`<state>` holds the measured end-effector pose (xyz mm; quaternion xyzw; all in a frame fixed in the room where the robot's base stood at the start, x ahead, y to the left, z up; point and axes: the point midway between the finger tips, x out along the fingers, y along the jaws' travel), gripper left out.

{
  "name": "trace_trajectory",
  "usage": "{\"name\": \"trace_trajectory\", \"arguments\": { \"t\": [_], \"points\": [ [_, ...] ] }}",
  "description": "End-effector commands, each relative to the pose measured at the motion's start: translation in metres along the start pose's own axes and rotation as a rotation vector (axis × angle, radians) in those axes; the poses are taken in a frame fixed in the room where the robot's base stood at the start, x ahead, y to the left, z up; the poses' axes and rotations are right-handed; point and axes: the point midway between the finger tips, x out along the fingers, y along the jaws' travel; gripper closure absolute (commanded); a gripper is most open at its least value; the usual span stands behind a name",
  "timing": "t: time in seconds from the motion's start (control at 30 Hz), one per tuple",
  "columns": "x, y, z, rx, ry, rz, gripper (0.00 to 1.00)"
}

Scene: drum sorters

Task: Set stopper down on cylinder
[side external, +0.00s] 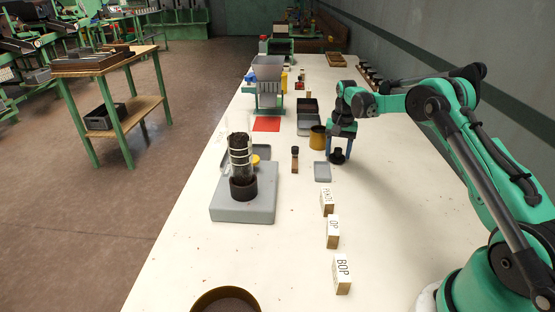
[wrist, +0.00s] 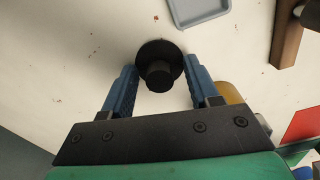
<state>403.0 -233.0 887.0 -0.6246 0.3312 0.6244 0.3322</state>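The black stopper (side external: 338,156), a round disc with a knob, appears to rest on the white table below my gripper (side external: 339,143). In the wrist view the stopper (wrist: 158,62) lies between the two blue fingers of my gripper (wrist: 160,78), its knob toward me. Gaps show between the knob and both fingers, so the gripper is open and holds nothing. The clear cylinder (side external: 239,150), with dark contents and pale bands, stands upright in a dark ring on a grey base, left of my gripper in the side view.
A grey tray (side external: 322,171) lies beside the stopper; it also shows in the wrist view (wrist: 198,10). A mustard cup (side external: 318,138) stands close to my gripper. A small brown bottle (side external: 295,160) stands toward the cylinder. Lettered blocks (side external: 333,232) line the nearer table.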

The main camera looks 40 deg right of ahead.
Motion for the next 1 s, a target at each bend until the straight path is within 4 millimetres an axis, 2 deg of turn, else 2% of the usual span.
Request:
{"name": "trace_trajectory", "arguments": {
  "t": [0.2, 0.33, 0.7, 0.8, 1.0],
  "points": [
    [-0.001, 0.0, 0.0, 0.0, 0.0, 0.0, 0.41],
    [-0.013, 0.0, 0.0, 0.0, 0.0, 0.0, 0.41],
    [-0.093, 0.0, 0.0, 0.0, 0.0, 0.0, 0.41],
    [-0.108, 0.0, 0.0, 0.0, 0.0, 0.0, 0.41],
    [-0.123, -0.001, 0.001, -0.005, 0.003, -0.001, 0.41]
  ]
}}
